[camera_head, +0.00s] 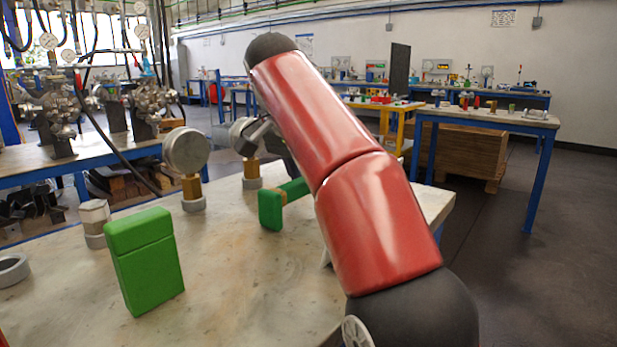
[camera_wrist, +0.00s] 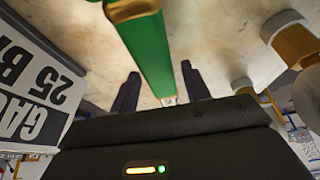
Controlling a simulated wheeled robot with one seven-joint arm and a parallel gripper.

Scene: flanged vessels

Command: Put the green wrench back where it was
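The green wrench (camera_head: 285,203) lies on the pale worktop in the head view, partly hidden behind my red arm. I see a blocky green end and part of a green bar. In the wrist view a long green bar (camera_wrist: 150,45), which looks like the wrench, runs from the top edge down between my fingers. My gripper (camera_wrist: 160,70) is open, with one dark finger on each side of the bar and visible gaps. I cannot tell how far above or around the bar the fingers are. My gripper is not clearly visible in the head view.
A green box (camera_head: 145,262) stands at the worktop's front left. Gauges on brass stems (camera_head: 187,152) (camera_head: 242,137) stand beyond it. A capped fitting (camera_head: 95,222) and grey ring (camera_head: 13,270) are at left. A lettered label (camera_wrist: 35,85) shows in the wrist view.

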